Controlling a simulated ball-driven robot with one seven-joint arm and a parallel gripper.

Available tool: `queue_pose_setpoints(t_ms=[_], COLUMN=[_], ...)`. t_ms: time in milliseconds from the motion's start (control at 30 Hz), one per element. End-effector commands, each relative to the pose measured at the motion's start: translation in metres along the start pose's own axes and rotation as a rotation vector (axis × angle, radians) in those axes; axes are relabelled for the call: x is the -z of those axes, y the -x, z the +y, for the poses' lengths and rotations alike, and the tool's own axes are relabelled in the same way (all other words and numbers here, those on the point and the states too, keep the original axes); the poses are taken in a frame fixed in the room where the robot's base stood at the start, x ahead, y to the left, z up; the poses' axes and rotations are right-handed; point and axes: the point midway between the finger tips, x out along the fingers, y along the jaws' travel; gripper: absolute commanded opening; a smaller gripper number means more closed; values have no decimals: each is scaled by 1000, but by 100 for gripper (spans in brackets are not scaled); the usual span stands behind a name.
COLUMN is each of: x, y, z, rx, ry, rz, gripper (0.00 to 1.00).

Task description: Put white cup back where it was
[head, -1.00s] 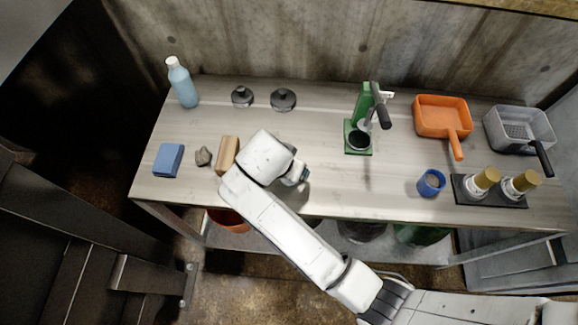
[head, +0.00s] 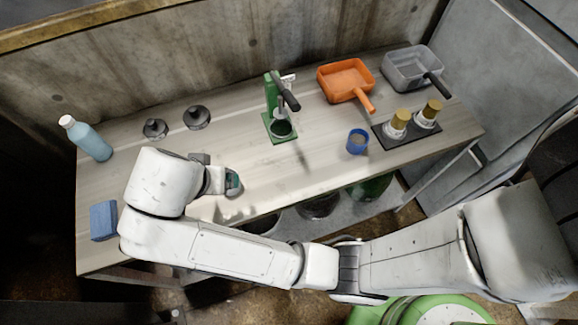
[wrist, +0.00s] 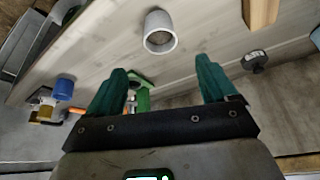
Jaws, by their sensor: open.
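In the wrist view a white cup (wrist: 160,32) is on the table beyond my fingertips, about midway between them sideways, with its opening facing the camera. My gripper (wrist: 162,68) is open with nothing between its teal fingers, and it is apart from the cup. In the head view my gripper (head: 232,183) is over the front left part of the table (head: 290,180). I cannot make out the white cup clearly in the head view.
A green press (head: 278,110) stands mid-table. A blue cup (head: 357,141), a black tray (head: 408,137) with two gold-topped items, an orange pan (head: 345,80) and a grey basket (head: 405,66) are right. A blue bottle (head: 88,140), two black knobs (head: 196,117) and a blue sponge (head: 104,221) are left.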

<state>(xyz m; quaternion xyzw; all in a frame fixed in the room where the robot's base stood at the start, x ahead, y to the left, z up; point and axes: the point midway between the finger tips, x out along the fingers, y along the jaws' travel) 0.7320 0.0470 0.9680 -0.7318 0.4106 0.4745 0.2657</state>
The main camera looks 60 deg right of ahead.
Motion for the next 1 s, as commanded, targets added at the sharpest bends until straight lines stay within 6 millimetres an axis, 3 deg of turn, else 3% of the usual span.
queue_pose_setpoints(t_ms=[167, 267, 400, 500, 600, 733, 1000], x=[9, 17, 13, -2, -19, -34, -40], y=[-20, -48, -82, -92, -94, -92, -91], z=[24, 66, 139, 182, 213, 233, 238], rx=[-11, -15, 21, 80, 145, 209, 235], ry=[84, 237, 505, 675, 801, 899, 936], rz=[-20, -64, -159, -223, -267, -293, -298], gripper=[85, 85, 85, 85, 85, 85, 85])
